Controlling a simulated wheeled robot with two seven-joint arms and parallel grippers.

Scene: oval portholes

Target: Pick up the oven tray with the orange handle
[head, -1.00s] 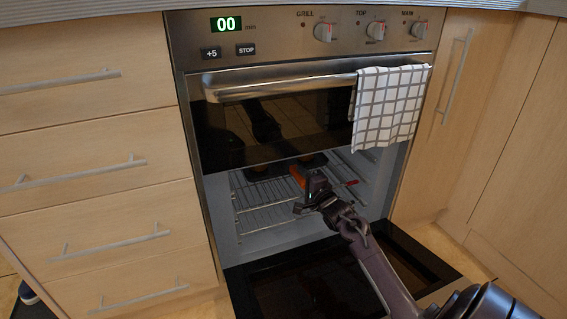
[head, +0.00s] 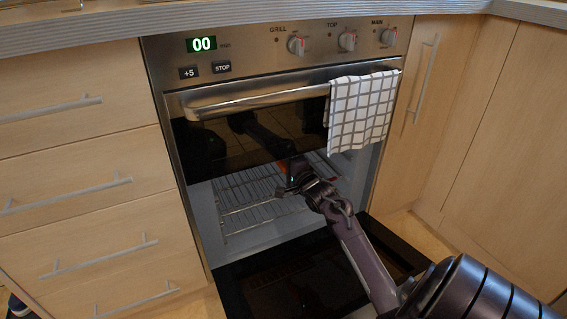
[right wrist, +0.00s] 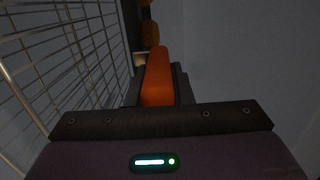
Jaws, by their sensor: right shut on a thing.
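The orange handle (head: 284,166) shows only as a small patch inside the oven, just below the lower edge of the dark glass panel. My right gripper (head: 291,182) reaches into the oven opening and is shut on the handle. In the right wrist view the orange handle (right wrist: 157,78) lies between the jaws and points away from the camera. Several brownish-orange items (right wrist: 151,34) show beyond it. The tray body is hidden in the head view and too dark to make out in the wrist view. My left gripper is not in view.
A wire rack (head: 245,195) is inside the oven, also close on the left in the wrist view (right wrist: 70,60). The oven door (head: 300,285) is folded down under my arm. A checked towel (head: 362,108) hangs from the upper handle (head: 255,101). Drawers stand at left.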

